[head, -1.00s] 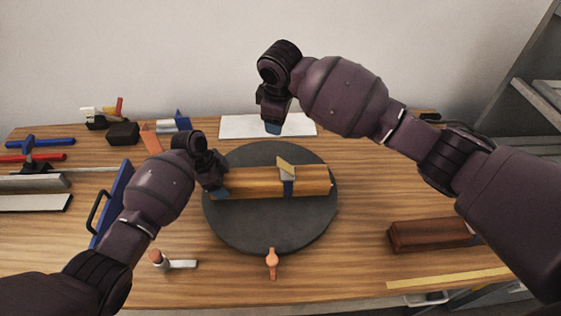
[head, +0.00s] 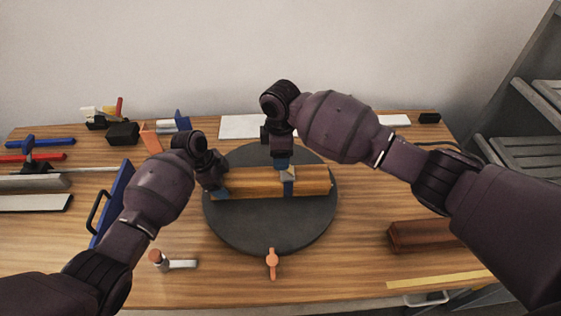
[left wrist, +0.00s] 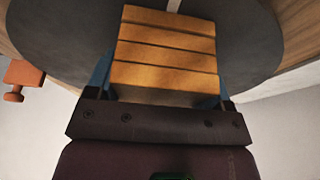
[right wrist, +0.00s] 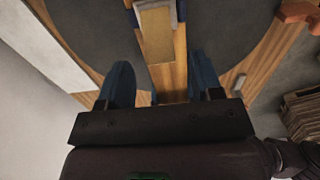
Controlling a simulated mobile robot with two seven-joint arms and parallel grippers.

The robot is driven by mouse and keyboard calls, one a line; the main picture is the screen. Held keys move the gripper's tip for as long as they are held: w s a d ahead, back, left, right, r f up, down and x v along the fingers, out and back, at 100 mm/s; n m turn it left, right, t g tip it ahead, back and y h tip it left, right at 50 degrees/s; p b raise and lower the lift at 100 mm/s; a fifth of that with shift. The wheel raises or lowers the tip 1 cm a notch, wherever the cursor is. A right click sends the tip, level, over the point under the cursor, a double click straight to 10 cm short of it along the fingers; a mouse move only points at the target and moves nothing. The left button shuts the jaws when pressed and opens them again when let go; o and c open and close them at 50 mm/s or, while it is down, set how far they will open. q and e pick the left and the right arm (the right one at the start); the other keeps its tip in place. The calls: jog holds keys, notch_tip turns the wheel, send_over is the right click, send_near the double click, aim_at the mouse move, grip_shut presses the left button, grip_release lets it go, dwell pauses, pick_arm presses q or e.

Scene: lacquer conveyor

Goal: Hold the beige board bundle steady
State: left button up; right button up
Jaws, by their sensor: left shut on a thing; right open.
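The beige board bundle (head: 252,183) lies across the dark round turntable (head: 262,231), with a blue band around it right of its middle. My right gripper (head: 283,162) is open just above and behind the banded part. In the right wrist view its fingers (right wrist: 160,85) stand apart on either side of the bundle, near a small beige block (right wrist: 155,35) on the band.
An orange knob (head: 272,263) is at the turntable's front edge. A white sheet (head: 241,126) lies behind. Clamps (head: 40,142) lie at far left.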

jog(key=shift+f, duration=1.9)
jog(key=c, duration=0.9)
